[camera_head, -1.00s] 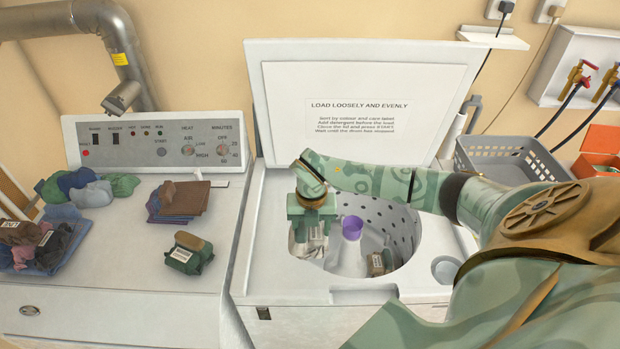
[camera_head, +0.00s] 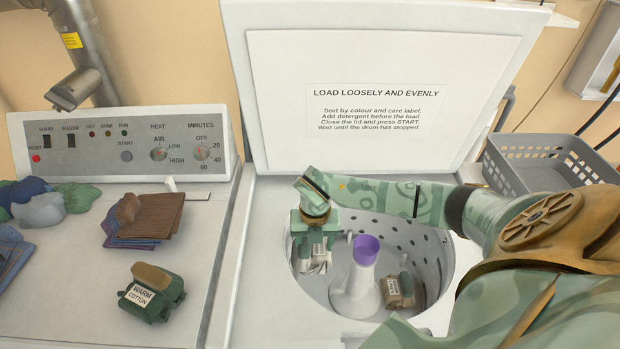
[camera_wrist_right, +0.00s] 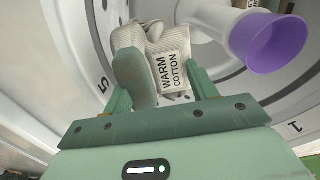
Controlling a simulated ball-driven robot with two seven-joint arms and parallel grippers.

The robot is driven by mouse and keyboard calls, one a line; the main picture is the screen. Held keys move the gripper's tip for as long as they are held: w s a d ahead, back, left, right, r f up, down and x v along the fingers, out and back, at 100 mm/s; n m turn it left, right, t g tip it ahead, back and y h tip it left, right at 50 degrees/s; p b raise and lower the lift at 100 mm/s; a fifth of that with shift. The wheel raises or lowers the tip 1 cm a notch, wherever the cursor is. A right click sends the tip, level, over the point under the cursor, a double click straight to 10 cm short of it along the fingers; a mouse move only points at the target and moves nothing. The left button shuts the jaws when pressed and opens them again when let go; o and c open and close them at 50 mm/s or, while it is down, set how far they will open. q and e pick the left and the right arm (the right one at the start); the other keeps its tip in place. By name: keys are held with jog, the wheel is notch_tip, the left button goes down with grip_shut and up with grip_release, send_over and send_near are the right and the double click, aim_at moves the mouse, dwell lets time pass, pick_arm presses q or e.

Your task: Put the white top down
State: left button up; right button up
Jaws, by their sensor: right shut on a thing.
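The white top (camera_head: 319,267) is a folded pale bundle with a label. In the right wrist view the white top (camera_wrist_right: 172,45) sits between my fingers, and its label reads "WARM COTTON". My right gripper (camera_head: 315,252) points down inside the left part of the washer drum (camera_head: 430,245) and is shut on the white top. The wrist view shows the gripper (camera_wrist_right: 160,92) close up. I cannot tell whether the top touches the drum floor. My left gripper is not in view.
A white agitator with a purple cap (camera_head: 366,248) stands mid-drum. A brown and green bundle (camera_head: 400,290) lies right of it. The lid (camera_head: 370,70) is open. Another labelled bundle (camera_head: 152,292) and folded clothes (camera_head: 147,218) lie on the left machine. A grey basket (camera_head: 540,160) stands right.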

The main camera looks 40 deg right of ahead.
pick_arm(q)
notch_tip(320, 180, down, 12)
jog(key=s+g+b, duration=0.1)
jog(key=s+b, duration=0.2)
jog(key=b, duration=0.8)
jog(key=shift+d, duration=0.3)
pick_arm(e)
jog(key=f, duration=2)
jog(key=shift+d+f, duration=0.2)
jog(key=shift+f, duration=0.05)
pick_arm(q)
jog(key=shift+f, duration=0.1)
pick_arm(e)
jog(key=shift+f+b, duration=0.3)
jog(key=shift+f, duration=0.3)
jog(key=o, duration=1.1)
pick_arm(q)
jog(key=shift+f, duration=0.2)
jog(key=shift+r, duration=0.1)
pick_arm(e)
jog(key=shift+r, duration=0.1)
pick_arm(q)
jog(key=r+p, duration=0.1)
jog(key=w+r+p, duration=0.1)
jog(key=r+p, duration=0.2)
jog(key=p, duration=0.1)
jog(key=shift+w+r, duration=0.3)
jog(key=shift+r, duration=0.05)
pick_arm(e)
notch_tip(320, 180, up, 13)
